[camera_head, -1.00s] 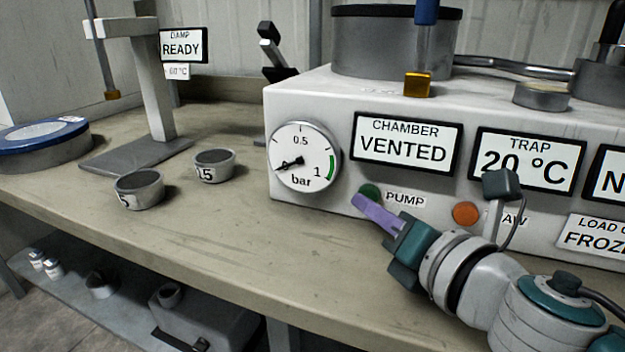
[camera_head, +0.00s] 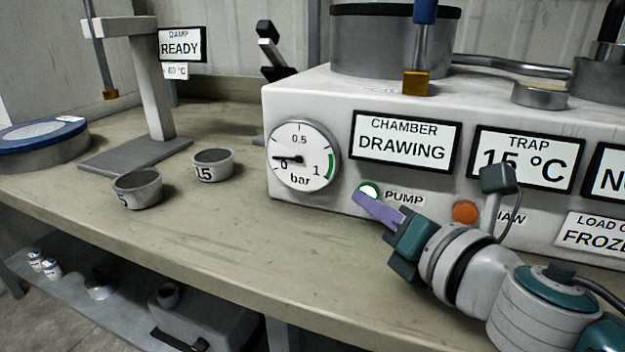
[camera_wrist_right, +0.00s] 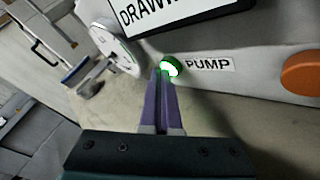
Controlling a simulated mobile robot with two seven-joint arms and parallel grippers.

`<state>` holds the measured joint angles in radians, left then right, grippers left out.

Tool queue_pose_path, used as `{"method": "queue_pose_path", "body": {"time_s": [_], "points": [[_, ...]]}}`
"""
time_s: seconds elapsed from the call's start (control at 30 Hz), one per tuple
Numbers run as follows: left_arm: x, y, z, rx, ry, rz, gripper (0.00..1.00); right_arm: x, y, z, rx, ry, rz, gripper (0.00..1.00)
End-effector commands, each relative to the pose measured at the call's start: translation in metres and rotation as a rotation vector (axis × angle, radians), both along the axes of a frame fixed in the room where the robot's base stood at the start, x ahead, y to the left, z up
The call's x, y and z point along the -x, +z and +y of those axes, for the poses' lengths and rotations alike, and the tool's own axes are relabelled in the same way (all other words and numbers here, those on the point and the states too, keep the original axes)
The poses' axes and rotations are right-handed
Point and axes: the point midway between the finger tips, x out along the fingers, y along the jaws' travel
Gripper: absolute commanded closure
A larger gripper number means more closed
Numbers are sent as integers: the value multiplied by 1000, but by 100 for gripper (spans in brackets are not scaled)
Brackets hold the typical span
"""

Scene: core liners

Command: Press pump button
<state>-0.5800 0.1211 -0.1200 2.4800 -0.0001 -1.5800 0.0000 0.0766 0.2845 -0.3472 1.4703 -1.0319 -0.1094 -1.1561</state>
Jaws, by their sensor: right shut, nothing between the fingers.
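The pump button (camera_head: 369,189) is lit bright green-white on the front of the white machine, left of its PUMP label (camera_head: 404,197). It also glows in the right wrist view (camera_wrist_right: 171,67). My right gripper (camera_head: 358,197) has its purple fingers shut and empty, with the tips at the lower edge of the button. In the right wrist view the fingertips (camera_wrist_right: 160,74) overlap the button's left edge; I cannot tell whether they touch it. The chamber display (camera_head: 405,146) reads DRAWING. My left gripper is not in view.
An orange button (camera_head: 465,212) is right of the pump button. The dial gauge (camera_head: 302,156) is at the left. The trap display (camera_head: 527,160) reads about 15 ºC. Two small cups (camera_head: 137,188) (camera_head: 213,165) stand on the bench (camera_head: 230,235), whose front is clear.

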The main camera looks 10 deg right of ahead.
Motion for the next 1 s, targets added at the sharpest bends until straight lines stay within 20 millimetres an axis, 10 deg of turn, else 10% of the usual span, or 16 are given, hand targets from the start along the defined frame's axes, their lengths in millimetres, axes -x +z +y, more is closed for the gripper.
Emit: {"method": "queue_pose_path", "body": {"time_s": [1.0], "points": [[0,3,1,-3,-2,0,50,52,0,35,-1,1,0,100]]}}
